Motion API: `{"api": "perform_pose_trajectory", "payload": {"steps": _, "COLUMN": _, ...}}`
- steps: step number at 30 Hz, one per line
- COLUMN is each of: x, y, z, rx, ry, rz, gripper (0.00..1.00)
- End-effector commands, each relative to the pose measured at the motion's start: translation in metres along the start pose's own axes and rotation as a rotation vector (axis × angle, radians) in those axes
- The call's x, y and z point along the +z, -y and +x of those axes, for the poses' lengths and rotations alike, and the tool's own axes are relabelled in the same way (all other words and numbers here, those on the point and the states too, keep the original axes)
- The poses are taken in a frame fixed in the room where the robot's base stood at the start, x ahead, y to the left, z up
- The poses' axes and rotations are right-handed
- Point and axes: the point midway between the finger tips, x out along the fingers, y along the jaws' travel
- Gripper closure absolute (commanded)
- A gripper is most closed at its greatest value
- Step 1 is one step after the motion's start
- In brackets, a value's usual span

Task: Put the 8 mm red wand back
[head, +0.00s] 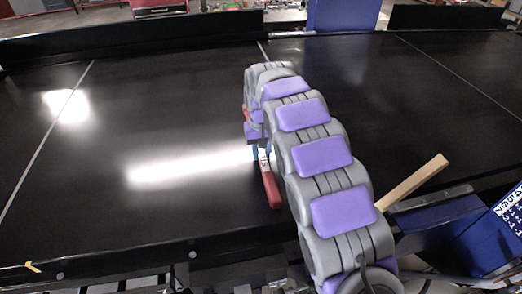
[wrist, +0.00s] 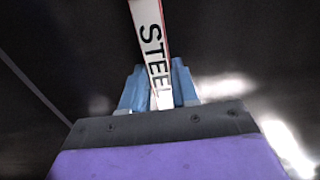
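A red wand (head: 271,187) with a white label shows in the head view, below the end of my arm and over the black belt. In the wrist view the wand (wrist: 152,45) runs up from between my blue fingers to the top edge. In the head view my gripper (head: 262,150) is mostly hidden by my grey and purple arm. The wand looks held over the belt; the gap cannot be judged.
A black conveyor belt (head: 150,130) with light seams fills most of the head view. At the right front, a wooden stick (head: 412,183) sticks out near a blue box (head: 440,225). A numbered white-and-blue panel (head: 510,220) is at the right edge. A dark rail (head: 130,40) runs along the back.

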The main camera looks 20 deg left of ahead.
Motion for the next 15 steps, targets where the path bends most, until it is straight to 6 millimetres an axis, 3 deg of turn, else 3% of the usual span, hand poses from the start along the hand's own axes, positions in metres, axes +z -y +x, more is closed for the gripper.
{"api": "perform_pose_trajectory", "payload": {"steps": 7, "x": -0.0002, "y": -0.0002, "z": -0.0003, "rx": 0.0, "ry": -0.001, "rz": 0.0, "gripper": 0.47}}
{"api": "perform_pose_trajectory", "payload": {"steps": 15, "x": -0.0005, "y": -0.0002, "z": -0.0019, "rx": 0.0, "ry": -0.001, "rz": 0.0, "gripper": 0.47}}
